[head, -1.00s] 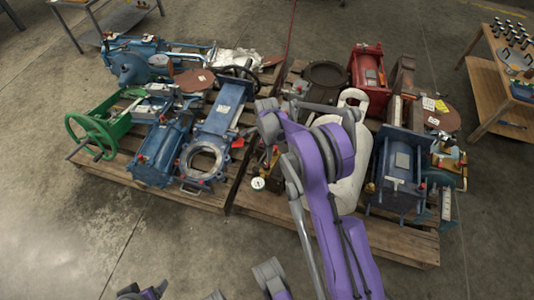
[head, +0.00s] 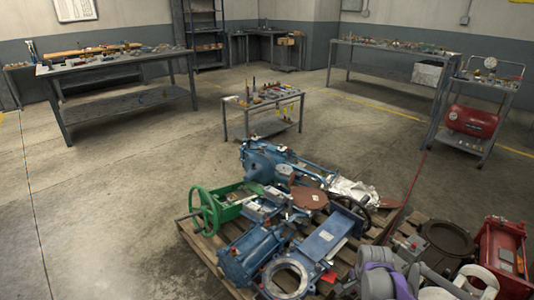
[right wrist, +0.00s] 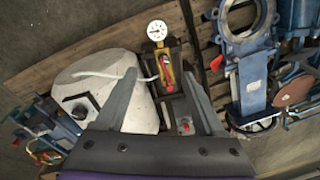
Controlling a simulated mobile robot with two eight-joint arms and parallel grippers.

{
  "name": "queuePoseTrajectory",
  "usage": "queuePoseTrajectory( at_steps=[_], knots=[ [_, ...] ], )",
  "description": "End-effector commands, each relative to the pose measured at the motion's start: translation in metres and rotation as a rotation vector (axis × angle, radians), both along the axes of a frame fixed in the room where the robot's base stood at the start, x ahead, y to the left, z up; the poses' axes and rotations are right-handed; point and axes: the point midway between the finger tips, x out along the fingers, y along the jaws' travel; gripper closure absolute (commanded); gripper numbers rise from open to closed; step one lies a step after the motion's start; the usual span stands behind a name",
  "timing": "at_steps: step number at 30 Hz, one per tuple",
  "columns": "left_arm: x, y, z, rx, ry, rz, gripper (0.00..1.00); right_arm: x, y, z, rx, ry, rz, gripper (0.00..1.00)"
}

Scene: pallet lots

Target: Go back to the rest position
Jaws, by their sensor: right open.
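My right gripper (right wrist: 160,80) is open in the right wrist view, its two dark fingers apart with nothing gripped between them. It hangs over a wooden pallet, with a white-dial gauge (right wrist: 157,30) and a yellow and red fitting (right wrist: 166,75) beyond the fingertips. A white rounded item (right wrist: 85,88) lies to the left of the fingers. In the head view only part of my purple and grey right arm shows at the bottom right, and I cannot make out the fingertips there. My left gripper is not in view.
Blue valves (head: 322,240), a green handwheel (head: 207,212) and a red unit (head: 501,250) crowd the pallets (head: 205,247). A small tool table (head: 262,103), a left workbench (head: 120,67) and a cart with a red tank (head: 471,121) stand farther back. The floor at left is clear.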

Motion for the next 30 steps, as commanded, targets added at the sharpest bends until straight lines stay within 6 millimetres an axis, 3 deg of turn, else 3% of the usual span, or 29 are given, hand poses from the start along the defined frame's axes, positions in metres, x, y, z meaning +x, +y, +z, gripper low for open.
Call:
queuePoseTrajectory(
  at_steps=[3, 9, 18, 27, 30],
  knots=[
    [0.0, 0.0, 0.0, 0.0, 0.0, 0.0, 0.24, -0.037, 0.022, 0.035, -0.029, -0.039, 0.203, 0.29],
    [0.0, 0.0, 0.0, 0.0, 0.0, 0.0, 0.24, -0.104, 0.051, 0.072, -0.091, -0.102, 0.544, 0.29],
    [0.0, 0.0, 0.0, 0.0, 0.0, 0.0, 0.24, -0.198, 0.078, 0.083, -0.203, -0.179, 0.991, 0.29],
    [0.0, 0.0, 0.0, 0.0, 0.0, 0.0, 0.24, -0.256, 0.091, 0.067, -0.297, -0.226, 1.283, 0.29],
    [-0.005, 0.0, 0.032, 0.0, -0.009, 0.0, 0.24, -0.258, 0.09, 0.1, -0.303, -0.231, 1.28, 0.29]
  ],
)
